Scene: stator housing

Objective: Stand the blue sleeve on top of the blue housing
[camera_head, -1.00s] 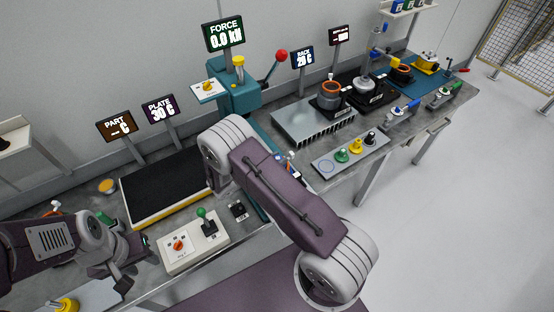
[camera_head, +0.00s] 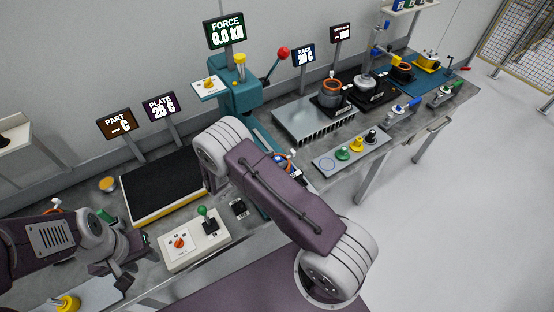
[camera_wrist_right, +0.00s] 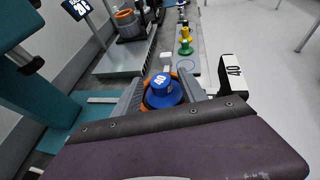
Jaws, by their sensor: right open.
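The blue sleeve (camera_wrist_right: 165,86), marked 40, is between the fingers of my right gripper (camera_wrist_right: 162,95) in the right wrist view. The gripper is open, with a finger on either side of it. An orange ring shows around the sleeve's lower part; the blue housing under it is mostly hidden, so how the sleeve is seated cannot be told. In the head view, a bit of blue and orange (camera_head: 284,160) shows beside my right arm, which hides that gripper. My left gripper (camera_head: 125,275) hangs at the lower left, away from these parts; its opening is unclear.
A teal press (camera_head: 236,95) with a red-knobbed lever stands behind my right arm. A finned metal block (camera_head: 310,122) and a board (camera_head: 350,152) with green, yellow and black pieces and an empty blue outline are to the right. A black plate (camera_head: 165,185) lies left.

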